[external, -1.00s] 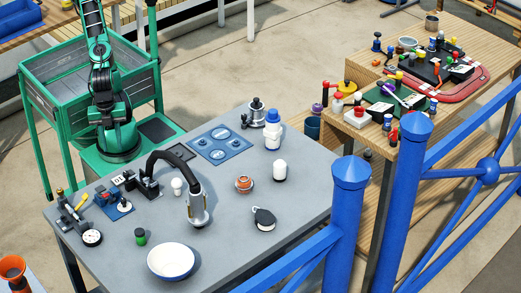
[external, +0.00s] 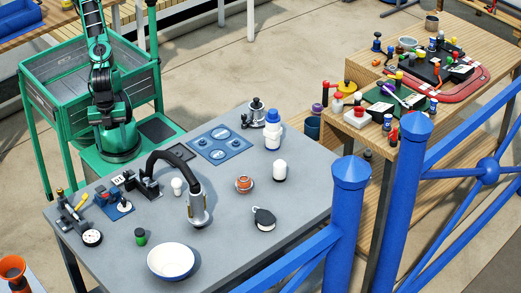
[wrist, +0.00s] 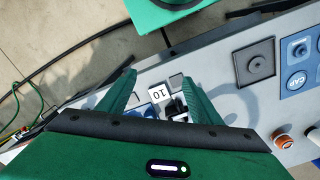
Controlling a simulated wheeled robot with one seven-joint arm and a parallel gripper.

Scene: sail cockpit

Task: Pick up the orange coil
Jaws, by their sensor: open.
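The orange coil (external: 244,184) is a small, low, round orange piece standing on the grey table (external: 215,235), right of the black curved hose with a metal end. Nothing is held. In the external view I cannot make out the fingers clearly.
The black hose (external: 172,156) arches between my arm's side and the coil. A white capsule (external: 280,171), a black-and-white disc (external: 264,219) and a white bowl (external: 171,262) stand around. A blue mat (external: 219,145) lies behind. Table is clear just around the coil.

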